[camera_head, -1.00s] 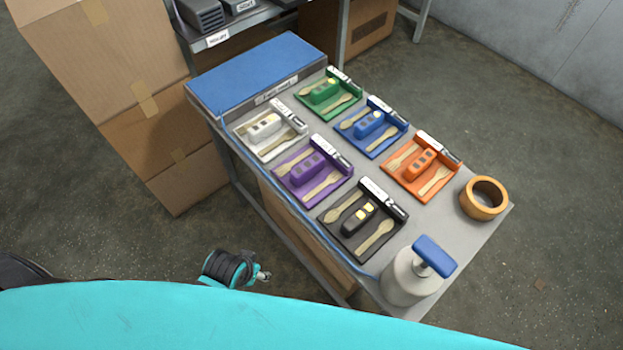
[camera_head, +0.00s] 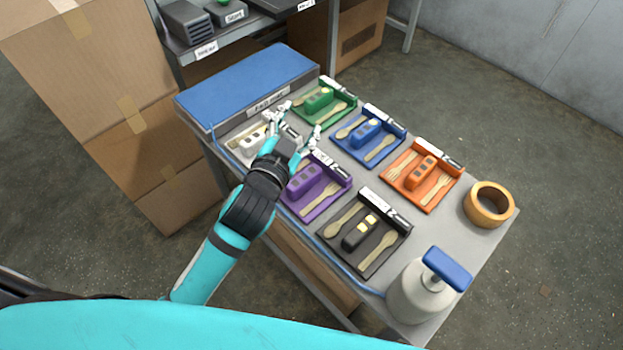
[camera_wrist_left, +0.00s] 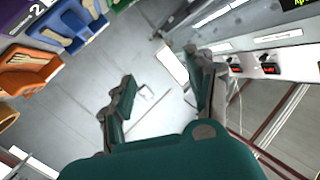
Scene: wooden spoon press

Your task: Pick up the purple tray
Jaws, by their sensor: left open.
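The purple tray (camera_head: 340,181) lies on the grey table in the head view, in the near-left row between the white and black trays. It holds a purple block (camera_head: 304,181) and wooden cutlery. My left forearm and wrist partly cover its left side. My left gripper (camera_head: 295,125) is open and empty, with its fingers spread beyond the purple tray, over the white tray and the gap towards the green tray. In the left wrist view the open fingers (camera_wrist_left: 160,85) have nothing between them. My right gripper is not in view.
White (camera_head: 232,144), green (camera_head: 349,102), blue (camera_head: 376,158), orange (camera_head: 428,206) and black (camera_head: 365,270) trays stand close around. A blue-topped box (camera_head: 250,75) is at the table's far end.

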